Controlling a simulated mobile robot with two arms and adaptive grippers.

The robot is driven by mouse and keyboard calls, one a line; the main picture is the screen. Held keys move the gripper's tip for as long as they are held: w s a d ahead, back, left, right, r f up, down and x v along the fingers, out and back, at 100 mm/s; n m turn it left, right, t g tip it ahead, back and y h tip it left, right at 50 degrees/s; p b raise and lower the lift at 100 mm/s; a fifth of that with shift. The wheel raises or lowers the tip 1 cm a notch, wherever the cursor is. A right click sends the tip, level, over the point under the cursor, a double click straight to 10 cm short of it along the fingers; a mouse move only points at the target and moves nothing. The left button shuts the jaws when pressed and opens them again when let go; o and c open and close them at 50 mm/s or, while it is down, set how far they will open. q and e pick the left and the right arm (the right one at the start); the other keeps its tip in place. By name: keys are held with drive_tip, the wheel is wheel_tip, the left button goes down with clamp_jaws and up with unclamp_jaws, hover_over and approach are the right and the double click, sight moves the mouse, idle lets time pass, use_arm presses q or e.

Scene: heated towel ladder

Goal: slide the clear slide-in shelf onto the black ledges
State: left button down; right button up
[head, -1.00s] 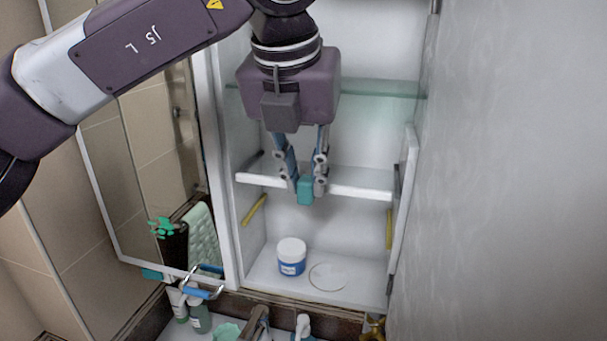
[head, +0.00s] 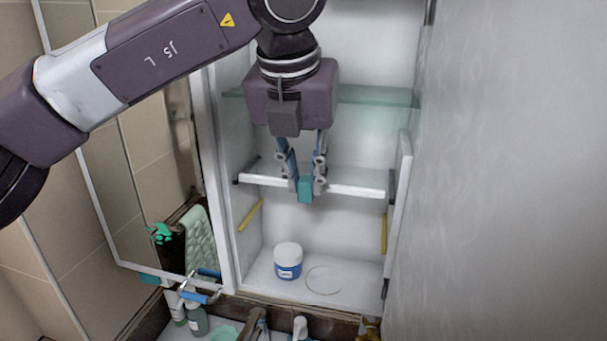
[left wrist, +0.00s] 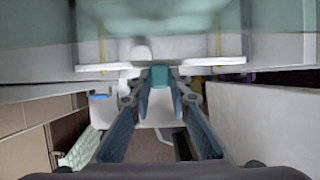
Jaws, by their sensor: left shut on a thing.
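The slide-in shelf (head: 345,187) is level across the cabinet, its front edge strip showing white. A teal tab (head: 305,189) is at the middle of that edge. My left gripper (head: 305,184) is shut on this tab; in the left wrist view the fingers (left wrist: 160,78) close on it too. Black ledge (head: 236,180) shows at the shelf's left end and another black ledge (head: 391,187) at its right end. Whether the shelf rests fully on both ledges cannot be told. My right gripper is not in view.
A greenish glass shelf (head: 375,97) is above. Yellow ledges (head: 250,215) are lower on the side walls. A white-and-blue jar (head: 288,262) stands on the cabinet floor beside a ring mark. A mirrored door (head: 150,190) is open at left; bottles stand below.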

use_arm(q)
drive_tip(key=shift+w+d+p, duration=0.3)
drive_tip(key=shift+w+p, duration=0.3)
drive_tip(key=shift+w, duration=0.35)
drive_tip(key=c, duration=1.7)
unclamp_jaws()
drive_tip(key=shift+c, duration=0.2)
drive_tip(key=v, duration=1.2)
